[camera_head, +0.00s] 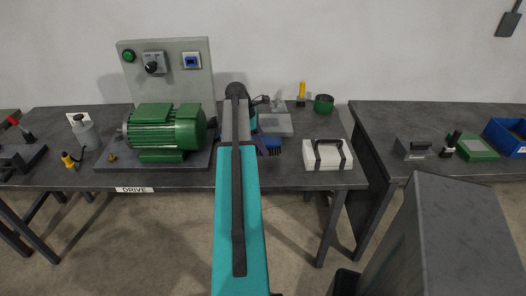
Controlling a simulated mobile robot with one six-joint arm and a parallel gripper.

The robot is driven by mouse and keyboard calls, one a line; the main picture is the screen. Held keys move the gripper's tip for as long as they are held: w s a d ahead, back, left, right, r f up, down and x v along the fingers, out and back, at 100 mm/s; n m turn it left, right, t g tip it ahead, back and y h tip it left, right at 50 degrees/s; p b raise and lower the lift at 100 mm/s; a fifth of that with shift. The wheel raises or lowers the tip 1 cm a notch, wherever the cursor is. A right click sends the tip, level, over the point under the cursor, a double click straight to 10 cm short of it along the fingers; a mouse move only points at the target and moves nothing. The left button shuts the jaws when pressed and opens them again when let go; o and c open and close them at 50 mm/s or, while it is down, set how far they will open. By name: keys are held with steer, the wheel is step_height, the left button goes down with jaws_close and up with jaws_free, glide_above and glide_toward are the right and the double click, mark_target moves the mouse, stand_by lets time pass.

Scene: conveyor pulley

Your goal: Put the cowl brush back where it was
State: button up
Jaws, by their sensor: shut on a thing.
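The cowl brush (269,145), blue with dark bristles, shows just right of my arm, over the bench in front of a grey plate. My gripper (258,136) is mostly hidden behind my teal arm; it is shut on the brush. I cannot tell whether the brush touches the bench top. The green finned motor (165,130) stands on a dark base plate to the left of the brush.
The bench (290,179) is labelled DRIVE. Behind are a grey plate (276,125), a yellow-topped item (301,91) and a green cup (324,103). A grey control panel (190,85) rises behind the motor.

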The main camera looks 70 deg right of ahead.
steer(key=shift+f, duration=0.1)
steer(key=shift+f+p, duration=0.45)
steer(key=shift+f, duration=1.2)
steer(key=o, duration=1.1)
steer(key=shift+f, duration=0.15)
steer(key=shift+b+v, duration=1)
steer(key=shift+v, duration=5.15)
